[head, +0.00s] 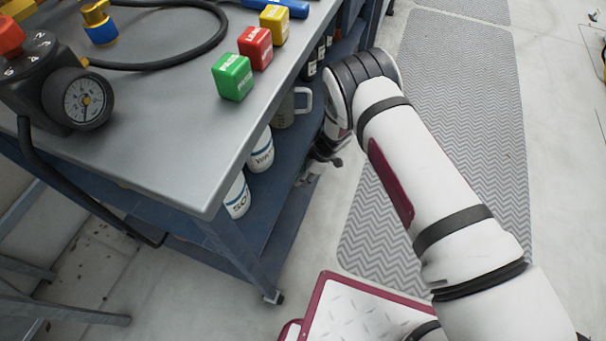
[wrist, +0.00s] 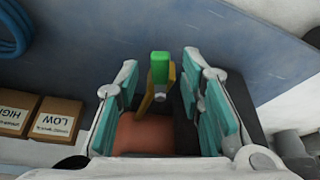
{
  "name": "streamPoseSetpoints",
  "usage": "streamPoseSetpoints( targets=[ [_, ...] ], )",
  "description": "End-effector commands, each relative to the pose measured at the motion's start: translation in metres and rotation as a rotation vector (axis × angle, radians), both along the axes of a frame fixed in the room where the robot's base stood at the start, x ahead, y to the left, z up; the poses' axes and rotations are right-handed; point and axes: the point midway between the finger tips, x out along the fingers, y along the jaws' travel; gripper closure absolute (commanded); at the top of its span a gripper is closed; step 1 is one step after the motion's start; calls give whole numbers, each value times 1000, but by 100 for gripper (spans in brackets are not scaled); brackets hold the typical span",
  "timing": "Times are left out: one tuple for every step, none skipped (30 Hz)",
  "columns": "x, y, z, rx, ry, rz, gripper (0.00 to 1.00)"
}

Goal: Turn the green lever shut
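The green lever (wrist: 160,65) shows in the wrist view as a small green grip on a yellow stem, above a copper-coloured rounded body (wrist: 145,134). My gripper (wrist: 163,108) is open, with teal pads on both sides of the lever. The lever appears between the fingers, with gaps on both sides; I cannot tell how deep it sits between them. In the head view my gripper (head: 326,150) is small and partly hidden beside the bench's right side, below its top. The lever does not show there.
The grey bench top (head: 150,150) carries green (head: 232,77), red (head: 256,48) and yellow (head: 275,23) blocks and a gauge (head: 80,98). White containers (head: 260,150) and a mug (head: 292,108) stand on its lower shelf. Cardboard boxes (wrist: 52,120) and a blue hose (wrist: 14,28) lie left in the wrist view.

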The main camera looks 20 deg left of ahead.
Motion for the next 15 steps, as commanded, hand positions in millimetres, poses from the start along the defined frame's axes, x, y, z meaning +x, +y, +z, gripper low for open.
streamPoseSetpoints(
  targets=[
    [0,0,0,1,0,0,65],
    [0,0,0,1,1,0,65],
    [0,0,0,1,1,0,65],
    [0,0,1,1,0,0,65],
    [0,0,2,1,0,0,65],
    [1,-1,5,1,0,0,65],
    [1,-2,7,1,-1,0,65],
    [2,-3,10,1,0,-1,65],
    [2,-5,15,1,0,-1,65],
    [3,-6,20,1,-1,-2,65],
    [4,-8,25,1,-1,-2,65],
    [4,-11,32,2,-1,-2,65],
    [5,-13,38,2,-1,-2,65],
    [6,-16,44,2,-1,-2,65],
    [7,-19,52,1,-1,-2,65]
  ],
)
